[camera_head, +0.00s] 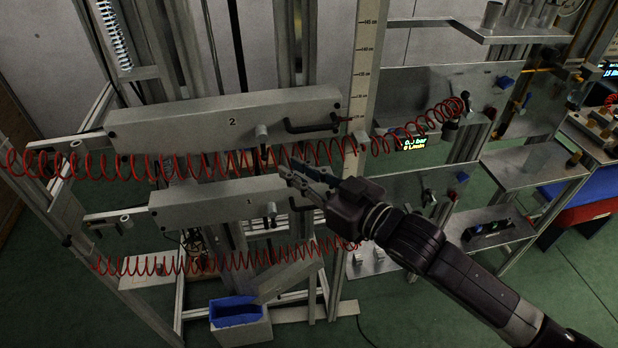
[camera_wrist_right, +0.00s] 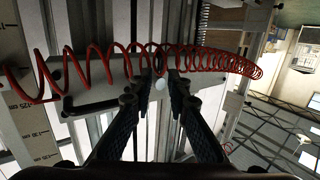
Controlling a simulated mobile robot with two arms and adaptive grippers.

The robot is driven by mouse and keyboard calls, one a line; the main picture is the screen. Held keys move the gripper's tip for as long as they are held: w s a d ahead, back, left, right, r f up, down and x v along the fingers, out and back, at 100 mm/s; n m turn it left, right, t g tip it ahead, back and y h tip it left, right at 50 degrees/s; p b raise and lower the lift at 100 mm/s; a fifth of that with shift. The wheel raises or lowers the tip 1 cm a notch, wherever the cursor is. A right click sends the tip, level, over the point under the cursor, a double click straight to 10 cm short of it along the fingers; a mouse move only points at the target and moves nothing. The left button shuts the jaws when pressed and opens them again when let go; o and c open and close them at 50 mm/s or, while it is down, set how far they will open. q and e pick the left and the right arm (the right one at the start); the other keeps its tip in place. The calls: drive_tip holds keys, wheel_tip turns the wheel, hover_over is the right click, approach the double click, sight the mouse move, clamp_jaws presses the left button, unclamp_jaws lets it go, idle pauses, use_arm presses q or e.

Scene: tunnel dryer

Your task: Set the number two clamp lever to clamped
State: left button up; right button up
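The grey beam marked 2 (camera_head: 180,128) is the upper of two beams in the head view. A black bent handle (camera_head: 312,126) sits at its right end, and a short grey knob-ended lever (camera_head: 262,131) stands left of that. I cannot tell which is the clamp lever. My right gripper (camera_head: 289,167) is just below and right of the grey lever, pointing left. In the right wrist view its fingers (camera_wrist_right: 165,80) are apart, with a pale round ball (camera_wrist_right: 158,84) between or just beyond the tips. Contact is unclear. My left gripper is out of view.
A red coiled hose (camera_head: 120,165) runs across the front of beam 2, close to my right gripper. The beam marked 1 (camera_head: 175,208) lies below, with another red coil (camera_head: 150,264). A vertical ruled post (camera_head: 366,60) stands right of beam 2.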

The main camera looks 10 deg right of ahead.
drive_tip(key=shift+v, duration=1.9)
drive_tip(key=shift+f, duration=0.1)
